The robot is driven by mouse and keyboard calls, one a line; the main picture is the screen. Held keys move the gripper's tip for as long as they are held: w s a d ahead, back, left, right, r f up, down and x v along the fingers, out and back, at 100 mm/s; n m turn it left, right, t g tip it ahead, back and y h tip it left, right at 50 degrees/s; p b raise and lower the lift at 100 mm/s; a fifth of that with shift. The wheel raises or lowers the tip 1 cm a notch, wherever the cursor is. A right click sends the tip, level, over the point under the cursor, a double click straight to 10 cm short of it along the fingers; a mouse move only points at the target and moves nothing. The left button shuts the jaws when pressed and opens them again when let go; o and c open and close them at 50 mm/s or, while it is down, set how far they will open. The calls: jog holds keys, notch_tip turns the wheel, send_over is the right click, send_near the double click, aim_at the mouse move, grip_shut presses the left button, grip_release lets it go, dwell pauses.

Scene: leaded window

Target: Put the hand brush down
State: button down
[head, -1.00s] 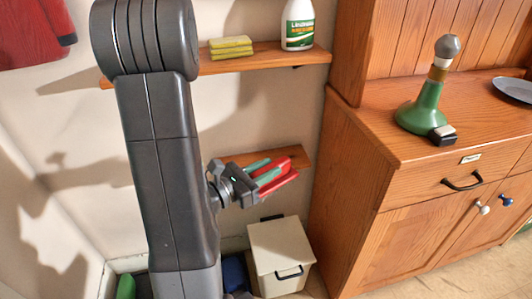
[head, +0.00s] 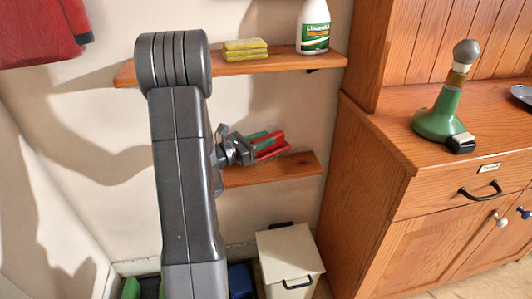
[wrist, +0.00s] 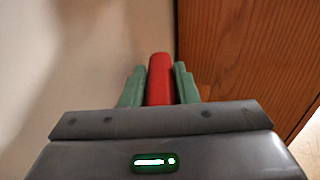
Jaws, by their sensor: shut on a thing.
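My gripper (head: 264,144) is shut on the hand brush (head: 272,154), of which a red part shows. In the head view the brush appears just above the lower wooden shelf (head: 298,167); I cannot tell whether it touches the board. In the wrist view the red part of the brush (wrist: 160,80) points straight ahead between the green fingers of my gripper (wrist: 158,90). The bristles are not clearly seen. My arm hides the left part of the lower shelf.
An upper shelf (head: 285,64) holds yellow sponges (head: 245,50) and a white bottle (head: 314,28). A wooden cabinet (head: 365,190) stands close on the right, with a green bell-shaped object (head: 440,118) on top. A cream bin (head: 288,258) stands below. The lower shelf's right end looks clear.

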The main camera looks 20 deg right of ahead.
aim_at(263, 151)
notch_tip(263, 151, down, 4)
jog(key=shift+f+b, duration=0.1)
jog(key=shift+b, duration=0.7)
jog(key=shift+w, duration=0.15)
jog(key=c, duration=1.6)
grip_release()
jog(key=shift+f, duration=0.1)
jog(key=o, duration=0.5)
jog(key=shift+r, duration=0.25)
jog(key=a, duration=0.4)
jog(key=s+a+p, duration=0.1)
jog(key=a, duration=0.3)
jog(key=s+a, duration=0.1)
jog(key=a, duration=0.2)
jog(key=shift+a+p, duration=0.4)
